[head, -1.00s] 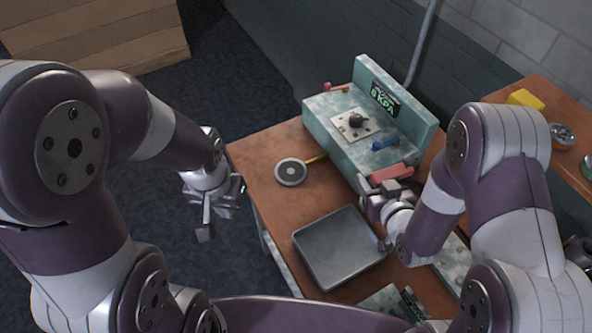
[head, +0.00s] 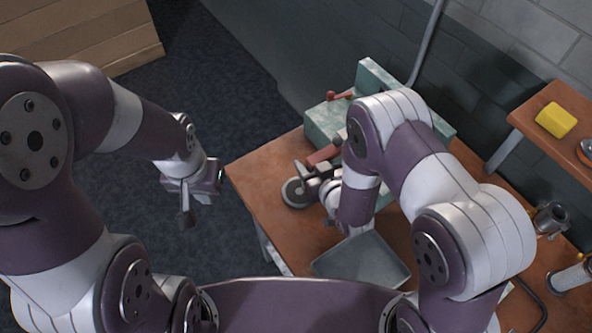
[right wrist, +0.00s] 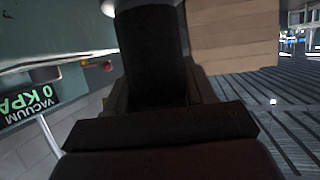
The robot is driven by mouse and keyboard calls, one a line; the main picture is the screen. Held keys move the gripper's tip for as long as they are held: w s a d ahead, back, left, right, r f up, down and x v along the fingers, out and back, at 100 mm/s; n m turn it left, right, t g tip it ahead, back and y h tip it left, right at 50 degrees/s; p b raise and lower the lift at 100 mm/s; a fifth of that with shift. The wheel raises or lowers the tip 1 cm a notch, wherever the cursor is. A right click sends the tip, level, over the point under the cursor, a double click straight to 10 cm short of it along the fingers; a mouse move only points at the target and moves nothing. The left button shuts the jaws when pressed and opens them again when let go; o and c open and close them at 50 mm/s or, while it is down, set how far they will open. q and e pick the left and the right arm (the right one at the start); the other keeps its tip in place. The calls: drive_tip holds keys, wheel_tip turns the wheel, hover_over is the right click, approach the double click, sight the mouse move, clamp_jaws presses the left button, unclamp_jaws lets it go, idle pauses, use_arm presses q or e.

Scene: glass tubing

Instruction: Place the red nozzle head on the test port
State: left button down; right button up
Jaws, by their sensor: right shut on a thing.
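The red nozzle head (head: 323,155) is a dull red cylinder held in my right gripper (head: 318,174), beside the near left side of the green test unit. My right gripper is shut on it, above the table near the round grey disc. In the right wrist view a dark, faintly reddish shape (right wrist: 170,158) fills the bottom, too dark to make out well. The green test unit (head: 318,122) stands at the back of the table; my right arm hides most of its top, and I cannot make out the test port. My left gripper (head: 187,212) hangs empty off the table's left side; its opening is unclear.
A round grey disc (head: 293,194) lies on the brown table (head: 255,180). A grey tray (head: 362,262) lies nearer me, partly covered by my arm. A small red handle (head: 340,95) sits on the unit's far end. A yellow block (head: 556,120) is on the right shelf.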

drive_tip(key=a+f, duration=0.1)
drive_tip(key=f, duration=0.1)
drive_tip(key=w+a+f, duration=0.1)
drive_tip(key=w+a+f+p, duration=0.1)
drive_tip(key=f, duration=0.1)
drive_tip(key=shift+a+f, duration=0.3)
drive_tip(key=shift+a, duration=0.1)
drive_tip(key=shift+d+f, duration=0.1)
drive_tip(key=shift+f, duration=0.3)
